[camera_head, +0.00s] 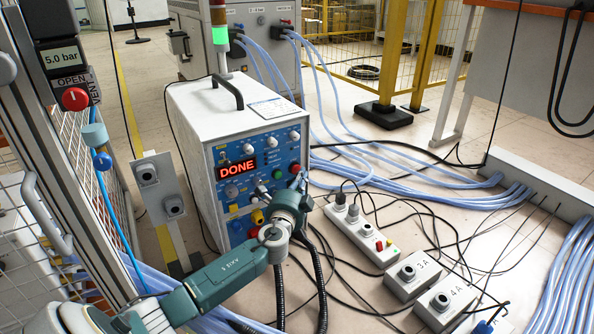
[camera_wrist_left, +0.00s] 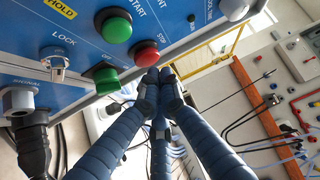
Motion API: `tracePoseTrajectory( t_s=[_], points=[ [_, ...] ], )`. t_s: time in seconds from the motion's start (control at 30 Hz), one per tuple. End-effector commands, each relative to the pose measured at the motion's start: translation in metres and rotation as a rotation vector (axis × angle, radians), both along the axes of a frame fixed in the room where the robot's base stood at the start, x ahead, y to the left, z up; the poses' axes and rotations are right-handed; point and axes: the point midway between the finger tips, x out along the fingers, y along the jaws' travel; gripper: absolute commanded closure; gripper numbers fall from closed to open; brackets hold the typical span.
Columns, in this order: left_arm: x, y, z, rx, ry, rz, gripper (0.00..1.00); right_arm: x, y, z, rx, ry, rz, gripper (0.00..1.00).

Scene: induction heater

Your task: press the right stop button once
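The white heater box (camera_head: 205,104) has a blue front panel (camera_head: 232,190) with a display reading DONE. A red button (camera_head: 294,168) shows at its right edge. In the head view the left gripper (camera_head: 299,184) is in front of the panel's right side.
A grey connector box (camera_head: 362,238) and boxes marked 3A (camera_head: 411,275) and 4A (camera_head: 444,301) stand on the floor to the right among black cables. Light-blue hoses (camera_head: 420,195) run behind. A mesh fence (camera_head: 95,160) is at left. A green light (camera_head: 220,36) is lit.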

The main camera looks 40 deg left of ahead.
Motion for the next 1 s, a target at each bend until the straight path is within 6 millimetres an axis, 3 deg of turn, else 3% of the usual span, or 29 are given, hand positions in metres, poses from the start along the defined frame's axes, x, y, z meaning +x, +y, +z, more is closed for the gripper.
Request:
tracePoseTrajectory(
  t_s=[0.47, 1.0],
  points=[
    [-0.003, -0.007, 0.0, -0.002, 0.0, -0.001, 1.0, 0.0, 0.0, 0.002, 0.0, 0.0, 0.0, 0.6],
    [-0.021, -0.049, 0.0, -0.003, 0.001, 0.0, 1.0, 0.0, 0.0, 0.013, 0.0, 0.0, 0.0, 0.6]
  ],
)
